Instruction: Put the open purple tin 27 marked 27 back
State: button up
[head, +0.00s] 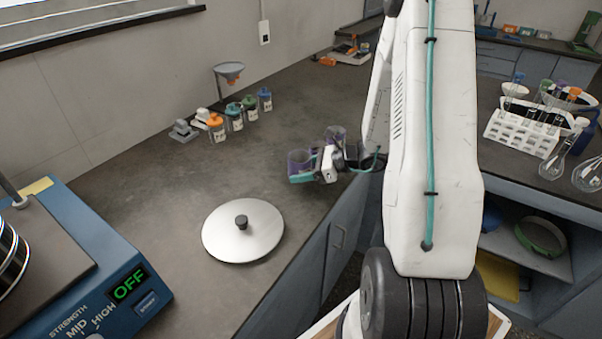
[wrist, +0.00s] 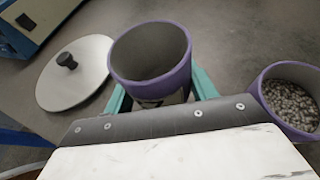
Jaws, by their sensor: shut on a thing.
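My gripper (head: 312,171) has its teal fingers shut on an open purple tin (head: 298,160), near the counter's right edge. The held tin is upright or nearly so; in the wrist view (wrist: 150,62) its inside looks empty. Part of its label shows, but I cannot read a number. A second open purple tin (head: 336,134) stands beyond my gripper, partly hidden by it. In the wrist view it is at the right (wrist: 290,98), filled with grey granules, apart from the held tin. Its number is not visible either.
A round metal lid (head: 243,231) lies on the counter. The blue shaker (head: 100,262) reads OFF. The counter between row and lid is clear.

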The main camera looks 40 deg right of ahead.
jog(key=shift+w+d, duration=0.15)
jog(key=shift+w, duration=0.1)
jog(key=f, duration=0.3)
jog(key=shift+w+d+f, duration=0.15)
jog(key=shift+w+f, duration=0.15)
jog(key=shift+f, duration=0.05)
jog(key=o, duration=1)
jog(key=shift+f, duration=0.1)
jog(key=shift+o, duration=0.2)
